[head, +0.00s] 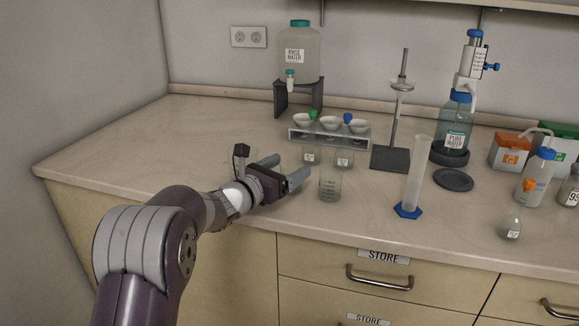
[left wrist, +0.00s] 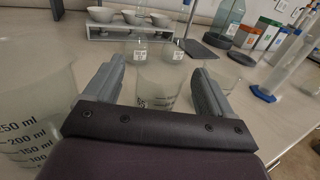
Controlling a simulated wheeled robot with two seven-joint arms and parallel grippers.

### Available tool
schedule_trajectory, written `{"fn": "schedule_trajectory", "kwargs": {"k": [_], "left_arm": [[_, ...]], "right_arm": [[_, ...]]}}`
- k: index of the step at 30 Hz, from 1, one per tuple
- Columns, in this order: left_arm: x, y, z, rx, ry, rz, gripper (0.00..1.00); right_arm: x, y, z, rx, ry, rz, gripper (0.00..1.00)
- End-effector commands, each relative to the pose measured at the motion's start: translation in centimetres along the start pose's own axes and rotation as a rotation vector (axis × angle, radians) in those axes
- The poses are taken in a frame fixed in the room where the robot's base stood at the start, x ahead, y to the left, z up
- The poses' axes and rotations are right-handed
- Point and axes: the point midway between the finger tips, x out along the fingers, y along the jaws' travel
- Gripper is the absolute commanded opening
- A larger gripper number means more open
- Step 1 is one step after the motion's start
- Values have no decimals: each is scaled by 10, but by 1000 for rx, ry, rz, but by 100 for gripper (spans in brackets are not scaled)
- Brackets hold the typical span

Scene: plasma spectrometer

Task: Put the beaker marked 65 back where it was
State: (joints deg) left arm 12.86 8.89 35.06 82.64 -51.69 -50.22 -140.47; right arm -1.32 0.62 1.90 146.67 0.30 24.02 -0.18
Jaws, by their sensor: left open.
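A small clear beaker (head: 330,188) with dark graduations stands upright on the counter. A larger beaker with marks up to 250 ml (left wrist: 28,125) stands close at the left of the wrist view. My right gripper is not in view.
Two labelled flasks (head: 311,156) (head: 344,159) stand behind the small beaker, before a rack of white bowls (head: 330,136). A stand (head: 390,159) and a tall cylinder (head: 416,175) are to the right.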

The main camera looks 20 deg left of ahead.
Motion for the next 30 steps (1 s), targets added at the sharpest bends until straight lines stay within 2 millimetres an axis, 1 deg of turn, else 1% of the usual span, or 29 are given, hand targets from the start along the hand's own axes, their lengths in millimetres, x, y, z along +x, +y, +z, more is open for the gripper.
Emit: {"fn": "schedule_trajectory", "kwargs": {"k": [3,9,13,15,18,30], "left_arm": [[-29,1,0,0,-1,4,84],[-77,1,-1,-1,0,4,84],[-98,0,-1,-2,0,2,84],[-104,0,-1,-1,1,2,84],[-107,0,-1,-2,1,0,84],[-107,0,-1,-2,1,0,84]], "right_arm": [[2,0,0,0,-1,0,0],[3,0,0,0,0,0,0],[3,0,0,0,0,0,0],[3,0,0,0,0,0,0],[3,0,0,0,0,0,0],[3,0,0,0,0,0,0]]}}
